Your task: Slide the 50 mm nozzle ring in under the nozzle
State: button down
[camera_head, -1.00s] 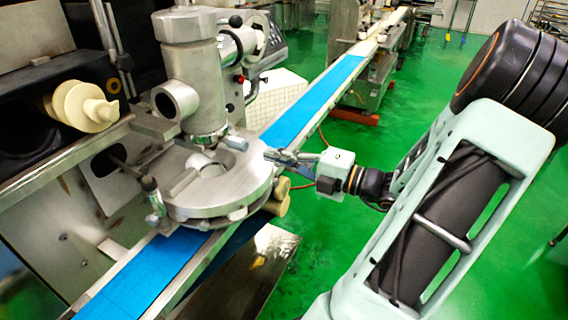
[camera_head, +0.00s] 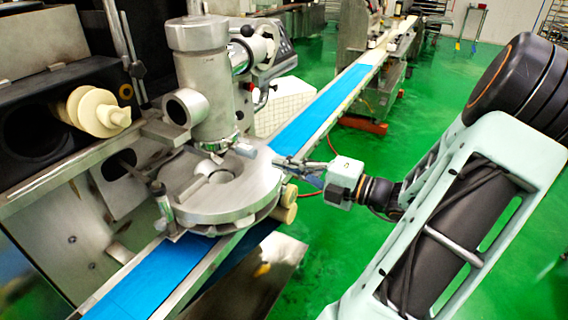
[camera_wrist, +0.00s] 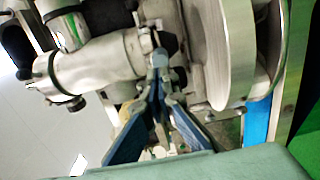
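The nozzle (camera_head: 215,146) is the lower end of the upright steel cylinder, above a round steel plate assembly (camera_head: 250,195). A short grey, handle-like piece (camera_head: 246,150) sticks out to the right at the nozzle's foot. I cannot make out the 50 mm nozzle ring clearly; the grey piece may belong to it. My gripper (camera_head: 274,160) points left at the nozzle, its tips just right of the grey piece. In the wrist view its blue-grey fingers (camera_wrist: 160,82) run close together towards a small grey piece (camera_wrist: 160,58). Whether they grip it is unclear.
A blue conveyor belt (camera_head: 165,275) runs under the round plate and on to the back right. A cream screw part (camera_head: 98,112) sits at the left.

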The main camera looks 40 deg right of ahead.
aim_at(255, 154)
jog(key=shift+p+x, duration=1.05)
jog(key=shift+x, duration=1.7)
jog(key=shift+s, duration=0.1)
jog(key=shift+s+d+p, duration=0.15)
jog(key=shift+s+p, duration=0.05)
jog(key=shift+p, duration=0.1)
jog(key=p+v, duration=0.5)
jog(key=v, duration=0.4)
jog(key=shift+s, duration=0.25)
jog(key=shift+f, duration=0.1)
